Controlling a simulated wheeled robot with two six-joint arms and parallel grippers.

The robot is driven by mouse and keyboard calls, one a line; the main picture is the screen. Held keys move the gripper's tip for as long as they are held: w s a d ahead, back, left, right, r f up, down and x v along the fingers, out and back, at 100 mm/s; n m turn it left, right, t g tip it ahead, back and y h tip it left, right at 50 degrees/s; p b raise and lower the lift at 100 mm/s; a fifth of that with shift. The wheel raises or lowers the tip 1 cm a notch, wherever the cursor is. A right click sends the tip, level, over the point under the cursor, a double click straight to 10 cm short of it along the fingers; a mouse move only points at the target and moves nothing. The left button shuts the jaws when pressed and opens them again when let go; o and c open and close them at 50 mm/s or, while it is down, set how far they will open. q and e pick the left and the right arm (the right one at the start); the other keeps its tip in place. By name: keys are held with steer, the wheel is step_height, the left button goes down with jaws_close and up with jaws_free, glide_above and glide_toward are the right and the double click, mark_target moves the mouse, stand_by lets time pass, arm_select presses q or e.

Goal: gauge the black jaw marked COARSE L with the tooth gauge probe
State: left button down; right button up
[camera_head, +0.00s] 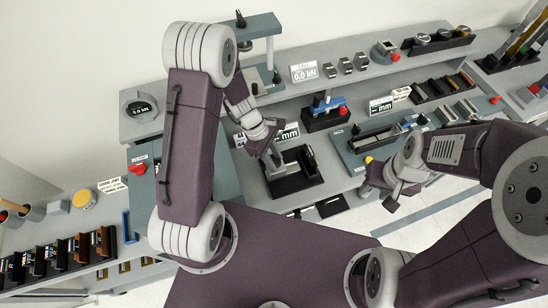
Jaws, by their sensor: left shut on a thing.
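My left gripper (272,155) hangs over the middle of the bench, at a black fixture with an mm display (292,183). It is shut on a small dark slim thing at its fingertips; the fingers hide most of it, and I cannot tell whether it is the probe. The gripper covers part of the fixture, so I cannot tell whether the held thing touches it. The label COARSE L is too small to read on any jaw. My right gripper (380,195) is open and empty near the bench's front edge, to the right of the fixture.
Several dark and brown blocks stand in a rack (55,262) at the lower left, others in a tray (443,87) at the back right. A blue-handled tool stands on a black block (325,118). A grey fixture plate (355,153) lies behind my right gripper. A load frame (262,28) stands at the back.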

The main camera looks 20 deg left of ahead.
arm_select(q)
steer(key=shift+w+d+r+p, duration=0.1)
steer(key=shift+w+d+p, duration=0.25)
steer(key=shift+d, duration=0.3)
steer(key=shift+w+d+r+p, duration=0.1)
steer(key=shift+w+d+p, duration=0.05)
steer(key=shift+w+d, duration=0.4)
steer(key=shift+w+d+f, duration=0.15)
steer(key=shift+w+d, duration=0.1)
steer(key=shift+d, duration=0.2)
steer(key=c, duration=1.1)
jaws_free()
steer(key=shift+s, duration=0.1)
steer(key=v, duration=0.9)
